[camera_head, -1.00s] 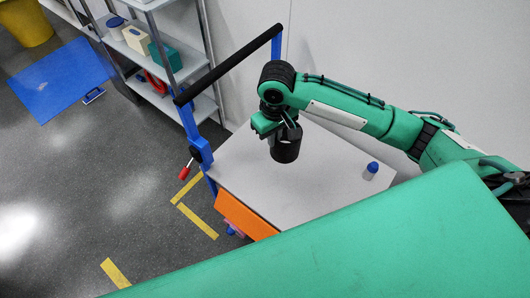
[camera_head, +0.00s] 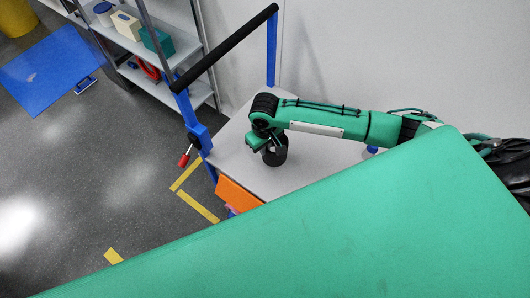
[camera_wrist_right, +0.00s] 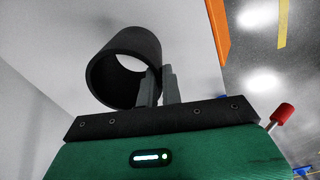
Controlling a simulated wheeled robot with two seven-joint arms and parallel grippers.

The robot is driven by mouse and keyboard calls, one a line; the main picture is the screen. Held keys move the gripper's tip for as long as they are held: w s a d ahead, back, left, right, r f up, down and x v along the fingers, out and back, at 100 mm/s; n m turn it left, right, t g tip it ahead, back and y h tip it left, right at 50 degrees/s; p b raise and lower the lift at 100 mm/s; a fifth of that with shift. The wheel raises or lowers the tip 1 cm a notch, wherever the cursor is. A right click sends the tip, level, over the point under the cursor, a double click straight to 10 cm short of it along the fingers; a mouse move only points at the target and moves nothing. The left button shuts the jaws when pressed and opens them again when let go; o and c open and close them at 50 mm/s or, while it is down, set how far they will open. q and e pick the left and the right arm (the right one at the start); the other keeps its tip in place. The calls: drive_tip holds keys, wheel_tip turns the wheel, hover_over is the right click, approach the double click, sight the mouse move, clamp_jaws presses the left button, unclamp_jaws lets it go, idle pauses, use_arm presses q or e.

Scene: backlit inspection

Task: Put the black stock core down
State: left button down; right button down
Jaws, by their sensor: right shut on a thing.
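The black stock core (camera_head: 276,155) is a short black hollow cylinder. In the head view it is at the grey cart top (camera_head: 229,160), upright; whether its base touches the surface I cannot tell. In the right wrist view the core (camera_wrist_right: 106,62) shows its open end, with the light surface visible through it. My right gripper (camera_head: 266,143) is shut on the core's wall; in the wrist view its fingers (camera_wrist_right: 158,86) pinch the near side of the wall. My left gripper is out of view.
A blue-capped bottle (camera_head: 371,150) stands at the cart's right, partly hidden by my arm. A blue frame with a black handle bar (camera_head: 226,48) rises along the cart's far left side. An orange panel (camera_head: 236,194) is on the front. A shelf rack (camera_head: 150,45) stands behind left.

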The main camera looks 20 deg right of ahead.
drive_tip(key=shift+f, duration=2.2)
drive_tip(key=c, duration=1.6)
unclamp_jaws()
drive_tip(key=shift+f, duration=0.15)
wheel_tip(320, 180, up, 12)
drive_tip(key=shift+r, duration=0.2)
